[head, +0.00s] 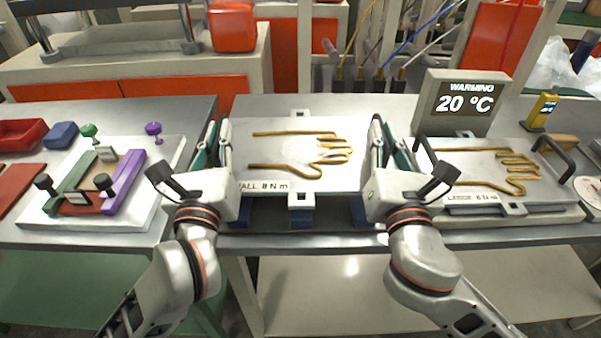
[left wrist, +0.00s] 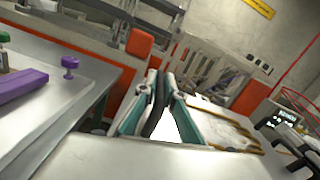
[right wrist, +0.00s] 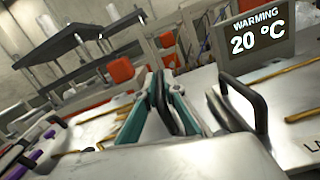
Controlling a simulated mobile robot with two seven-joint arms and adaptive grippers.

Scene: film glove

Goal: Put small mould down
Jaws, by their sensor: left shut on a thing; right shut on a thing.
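The small mould (head: 290,180) is a pale metal plate with a yellow hand outline and a label partly hidden by my left gripper, ending in "ALL 8 N m". It is level at the middle of the bench, over blue supports (head: 328,212); I cannot tell whether it touches them. My left gripper (head: 212,145) is shut on its left handle, whose dark bar (left wrist: 157,112) shows between the fingers in the left wrist view. My right gripper (head: 388,148) is shut on its right handle, a dark bar (right wrist: 162,100) in the right wrist view.
At right, a larger mould (head: 475,172) with dark handles lies on a warming plate beneath a display (head: 465,103) reading "WARMING 20 °C". At left, a white board (head: 150,203) holds green, purple and red parts. A red tray (head: 20,133) is beyond it.

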